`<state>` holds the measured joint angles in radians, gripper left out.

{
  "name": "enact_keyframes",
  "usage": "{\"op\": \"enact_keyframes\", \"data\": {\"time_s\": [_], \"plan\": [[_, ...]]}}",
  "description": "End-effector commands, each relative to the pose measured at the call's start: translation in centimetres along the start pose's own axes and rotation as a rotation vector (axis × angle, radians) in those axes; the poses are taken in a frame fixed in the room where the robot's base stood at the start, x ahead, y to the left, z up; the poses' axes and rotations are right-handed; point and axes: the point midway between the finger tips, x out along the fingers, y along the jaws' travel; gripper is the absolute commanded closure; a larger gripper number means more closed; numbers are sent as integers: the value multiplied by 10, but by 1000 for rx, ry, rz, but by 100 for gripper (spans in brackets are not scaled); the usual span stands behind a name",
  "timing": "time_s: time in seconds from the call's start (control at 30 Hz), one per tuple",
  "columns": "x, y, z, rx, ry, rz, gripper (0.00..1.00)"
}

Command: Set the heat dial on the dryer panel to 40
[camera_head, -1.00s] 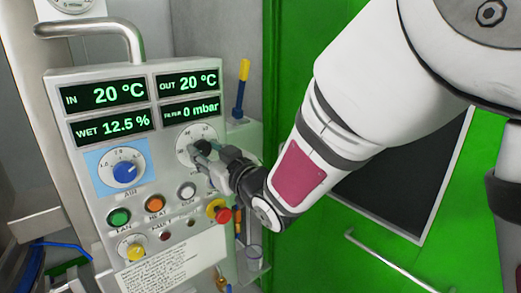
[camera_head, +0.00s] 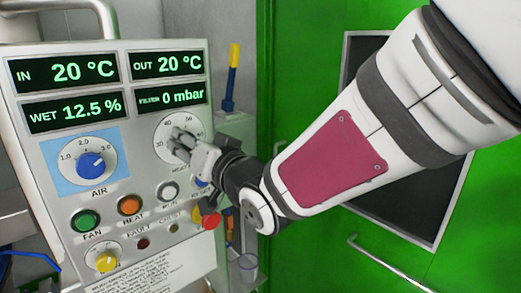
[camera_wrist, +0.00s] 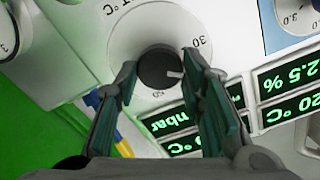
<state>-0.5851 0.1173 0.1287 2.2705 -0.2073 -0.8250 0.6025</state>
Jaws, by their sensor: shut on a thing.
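The dryer panel (camera_head: 110,150) stands at the left in the head view. Its heat dial (camera_head: 167,126) has a white face with numbers around a knob. My gripper (camera_head: 182,143) is at the dial, its fingers covering the knob in this view. In the wrist view the dark round knob (camera_wrist: 158,66) sits between the two fingers of my gripper (camera_wrist: 160,82), which is shut on it. The knob's white mark points right and slightly down, below the 30 (camera_wrist: 198,41). The number it faces is hidden behind the right finger.
The blue air dial (camera_head: 90,163) is left of the heat dial. Below are a green fan button (camera_head: 86,221), an orange heat button (camera_head: 129,205) and a red knob (camera_head: 211,220). Displays (camera_head: 65,73) read 20 °C in and out. A green door (camera_head: 300,80) is at right.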

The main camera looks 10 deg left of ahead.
Motion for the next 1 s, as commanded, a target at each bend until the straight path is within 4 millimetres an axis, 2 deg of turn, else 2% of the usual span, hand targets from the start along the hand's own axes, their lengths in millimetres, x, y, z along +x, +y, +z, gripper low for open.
{"op": "enact_keyframes", "data": {"time_s": [0.2,0.5,1.0], "plan": [[1,2,2,178,0,-1,92],[0,2,1,346,0,1,92],[0,1,1,415,-1,1,92]]}}
